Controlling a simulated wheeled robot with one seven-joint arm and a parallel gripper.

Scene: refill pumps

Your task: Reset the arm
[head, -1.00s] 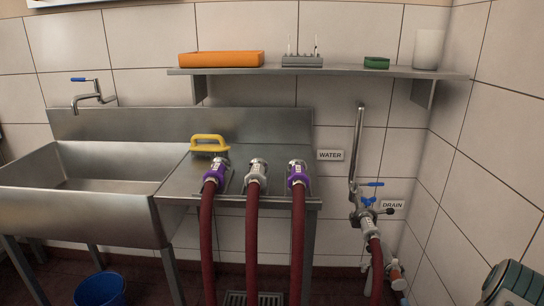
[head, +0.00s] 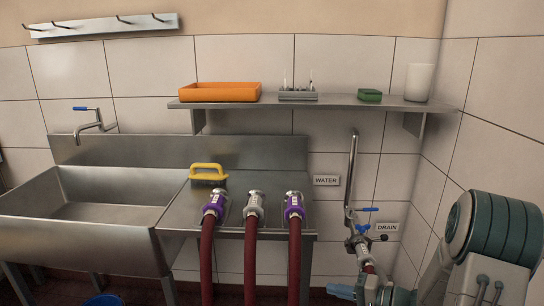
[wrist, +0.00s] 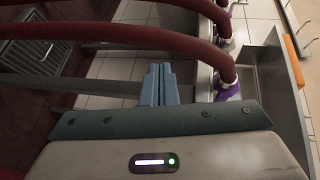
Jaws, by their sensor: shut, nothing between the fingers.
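My arm (head: 495,235), teal and light grey, is in the lower right of the head view, in front of the white tiled side wall. My gripper (wrist: 159,68) shows in the wrist view with its two blue-grey fingers together and nothing between them. In the head view its blue tip (head: 340,291) is at the bottom edge, below the drain valve and to the right of the hoses. In the wrist view dark red hoses (wrist: 120,35) cross beyond the fingers. I cannot tell how far they are from the fingertips.
Three hoses with collars hang from the steel counter (head: 180,205) beside the sink (head: 80,235). A yellow-handled brush (head: 208,172) lies behind them. The drain valve (head: 362,230) and its pipe are near my arm. A shelf (head: 340,103) holds an orange tray (head: 220,92).

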